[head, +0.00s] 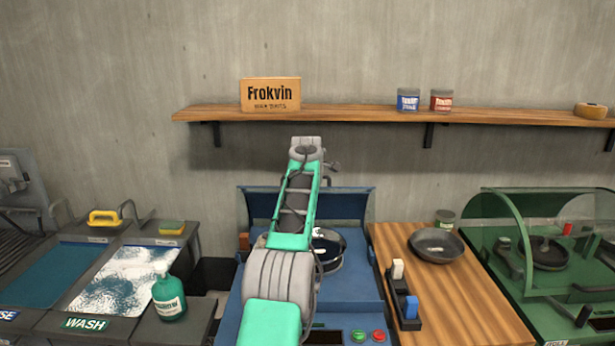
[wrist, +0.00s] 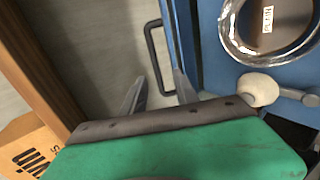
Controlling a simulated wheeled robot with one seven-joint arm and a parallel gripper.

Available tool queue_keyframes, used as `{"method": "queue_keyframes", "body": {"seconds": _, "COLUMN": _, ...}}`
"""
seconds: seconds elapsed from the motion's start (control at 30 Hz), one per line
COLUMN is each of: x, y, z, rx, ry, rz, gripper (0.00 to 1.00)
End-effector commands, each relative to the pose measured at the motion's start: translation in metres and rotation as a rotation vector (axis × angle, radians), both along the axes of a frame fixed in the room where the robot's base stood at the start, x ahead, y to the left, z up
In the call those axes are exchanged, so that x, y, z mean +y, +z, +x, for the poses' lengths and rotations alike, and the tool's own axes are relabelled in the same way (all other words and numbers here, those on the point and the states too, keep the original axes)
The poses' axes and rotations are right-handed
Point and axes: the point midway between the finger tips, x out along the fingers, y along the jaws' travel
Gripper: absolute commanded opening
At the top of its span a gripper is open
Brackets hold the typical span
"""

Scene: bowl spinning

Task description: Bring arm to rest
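My arm rises from the bottom centre of the head view in front of the blue machine (head: 350,284), its upper end (head: 306,148) just below shelf height. My gripper's fingers cannot be made out there. In the wrist view my gripper (wrist: 160,76) shows two thin grey fingertips, spread apart with nothing between them. A black bar handle (wrist: 152,50) lies beyond the fingers; whether a finger touches it I cannot tell. A round, shiny-rimmed piece (wrist: 268,26) and a pale ball knob (wrist: 257,90) sit to the right on the blue machine. A dark round bowl or lid (head: 328,262) is partly hidden behind my arm.
A wooden shelf (head: 345,114) with a Frokvin sign (head: 270,94) and two tins runs along the wall above. A green machine (head: 560,260) is right; wash basins and a green bottle (head: 169,299) are left.

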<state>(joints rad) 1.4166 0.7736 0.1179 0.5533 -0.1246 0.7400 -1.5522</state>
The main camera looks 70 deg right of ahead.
Motion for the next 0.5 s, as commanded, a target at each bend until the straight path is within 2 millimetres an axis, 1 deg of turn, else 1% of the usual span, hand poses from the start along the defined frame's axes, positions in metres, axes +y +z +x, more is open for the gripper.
{"method": "queue_keyframes", "body": {"seconds": 0.17, "x": 0.000, "y": 0.000, "z": 0.000, "rx": 0.000, "ry": 0.000, "rz": 0.000, "gripper": 0.36}}
{"method": "queue_keyframes", "body": {"seconds": 0.23, "x": 0.002, "y": 0.001, "z": 0.006, "rx": -0.004, "ry": 0.004, "rz": 0.003, "gripper": 0.36}}
{"method": "queue_keyframes", "body": {"seconds": 0.27, "x": 0.006, "y": 0.002, "z": 0.012, "rx": -0.010, "ry": 0.006, "rz": 0.007, "gripper": 0.36}}
{"method": "queue_keyframes", "body": {"seconds": 0.33, "x": 0.020, "y": 0.005, "z": 0.038, "rx": -0.034, "ry": 0.021, "rz": 0.029, "gripper": 0.36}}
{"method": "queue_keyframes", "body": {"seconds": 0.37, "x": 0.029, "y": 0.006, "z": 0.054, "rx": -0.049, "ry": 0.028, "rz": 0.044, "gripper": 0.36}}
{"method": "queue_keyframes", "body": {"seconds": 0.4, "x": 0.046, "y": 0.008, "z": 0.079, "rx": -0.073, "ry": 0.039, "rz": 0.069, "gripper": 0.36}}
{"method": "queue_keyframes", "body": {"seconds": 0.47, "x": 0.078, "y": 0.010, "z": 0.120, "rx": -0.112, "ry": 0.056, "rz": 0.116, "gripper": 0.36}}
{"method": "queue_keyframes", "body": {"seconds": 0.5, "x": 0.103, "y": 0.010, "z": 0.147, "rx": -0.140, "ry": 0.065, "rz": 0.151, "gripper": 0.36}}
